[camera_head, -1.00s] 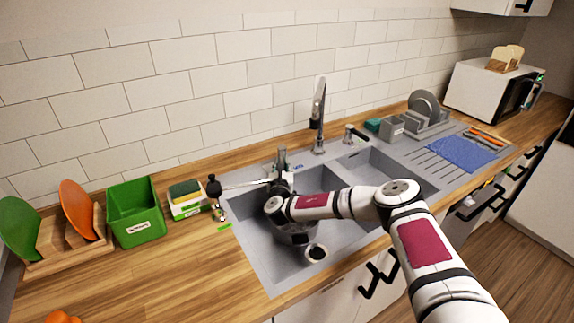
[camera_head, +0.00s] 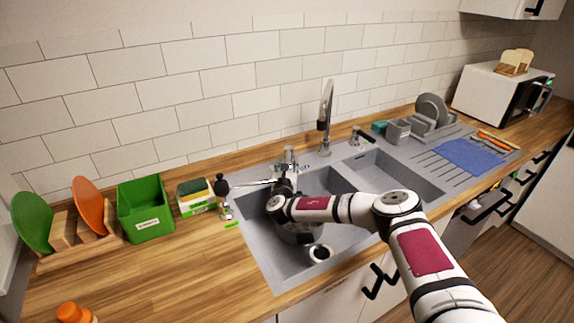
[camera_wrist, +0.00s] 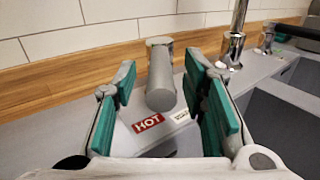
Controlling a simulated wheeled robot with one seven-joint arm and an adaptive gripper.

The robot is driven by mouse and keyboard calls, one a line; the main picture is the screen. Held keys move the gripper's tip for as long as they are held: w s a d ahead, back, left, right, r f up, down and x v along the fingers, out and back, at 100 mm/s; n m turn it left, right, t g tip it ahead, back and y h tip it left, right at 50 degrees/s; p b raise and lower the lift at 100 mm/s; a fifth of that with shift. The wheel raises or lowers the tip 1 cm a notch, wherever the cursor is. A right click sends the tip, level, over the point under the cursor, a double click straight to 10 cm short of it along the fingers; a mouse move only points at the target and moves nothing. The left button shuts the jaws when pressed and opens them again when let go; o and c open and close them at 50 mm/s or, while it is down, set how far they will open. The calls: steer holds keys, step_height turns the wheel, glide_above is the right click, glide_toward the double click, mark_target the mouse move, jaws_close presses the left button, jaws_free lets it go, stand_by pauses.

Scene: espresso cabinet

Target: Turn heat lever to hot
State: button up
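The heat lever (camera_wrist: 160,75) is a grey metal cylinder standing upright behind the sink, in the middle of the wrist view. It also shows in the head view (camera_head: 290,158) by the sink's back edge. A red HOT label (camera_wrist: 147,123) lies on the grey deck just in front of it, with a small pale label (camera_wrist: 180,115) to the right, its text unreadable. My gripper (camera_wrist: 165,95) is open, its teal-padded fingers apart on the left and right of the lever, with visible gaps. In the head view my wrist largely hides the gripper.
The tall faucet (camera_head: 325,120) rises right of the lever. The sink (camera_head: 262,255) lies below my arm. A dark-topped fixture (camera_head: 223,190), a sponge holder (camera_head: 197,200) and a green bin (camera_head: 145,210) stand to the left. A dish rack (camera_head: 430,115) stands right.

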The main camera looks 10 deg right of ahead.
steer(key=s+a, duration=0.2)
steer(key=s, duration=0.9)
steer(key=shift+s+a, duration=0.15)
steer(key=shift+s, duration=0.25)
steer(key=shift+c, duration=0.4)
